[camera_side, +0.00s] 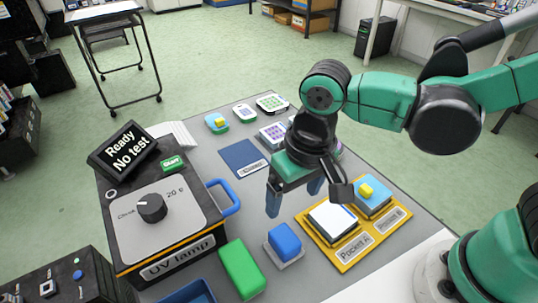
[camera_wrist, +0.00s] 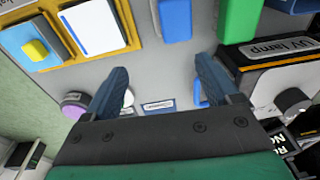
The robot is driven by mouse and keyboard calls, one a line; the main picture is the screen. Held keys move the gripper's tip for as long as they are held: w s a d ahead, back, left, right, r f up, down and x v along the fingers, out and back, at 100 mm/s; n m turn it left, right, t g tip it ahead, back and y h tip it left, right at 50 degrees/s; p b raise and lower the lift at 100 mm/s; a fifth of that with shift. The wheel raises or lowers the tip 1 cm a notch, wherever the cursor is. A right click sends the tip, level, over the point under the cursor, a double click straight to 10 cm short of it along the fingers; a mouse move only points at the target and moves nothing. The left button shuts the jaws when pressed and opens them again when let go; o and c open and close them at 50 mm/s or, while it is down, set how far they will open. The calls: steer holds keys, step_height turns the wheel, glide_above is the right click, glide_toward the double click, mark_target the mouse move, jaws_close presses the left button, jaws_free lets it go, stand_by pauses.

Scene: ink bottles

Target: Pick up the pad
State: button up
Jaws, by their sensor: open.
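No object in view is labelled as the pad. A light blue square piece with a yellow knob (camera_side: 366,190) sits in Pocket B of the yellow holder (camera_side: 341,262); it also shows at the upper left of the wrist view (camera_wrist: 35,50). A white-topped block with a blue edge (camera_side: 331,220) sits in Pocket A beside it. My gripper (camera_side: 294,196) is open and empty, fingers down, above the grey table left of the holder. In the wrist view its fingers (camera_wrist: 162,75) are apart with nothing between them.
The UV lamp box (camera_side: 160,215) with its blue handle (camera_side: 227,198) stands at left. A green block (camera_side: 242,268) and a blue block (camera_side: 284,242) are in front. A dark blue mat (camera_side: 243,158) and patterned trays (camera_side: 273,134) lie farther back. A purple-topped round item shows in the wrist view (camera_wrist: 75,101).

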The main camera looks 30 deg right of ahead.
mark_target(285, 236)
steer(key=shift+s+a+f+g, duration=0.2)
steer(key=shift+s+a+f, duration=0.2)
steer(key=shift+a, duration=0.25)
steer(key=shift+s+a+f+g, duration=0.2)
steer(key=shift+s+a+f, duration=0.15)
steer(key=shift+a, duration=0.25)
steer(key=shift+s+a+f+h, duration=0.15)
steer(key=shift+f+h, duration=0.05)
steer(key=shift+h, duration=0.1)
steer(key=shift+f, duration=2.65)
jaws_close()
steer(key=shift+r, duration=0.2)
step_height(285, 236, up, 20)
steer(key=shift+f, duration=0.15)
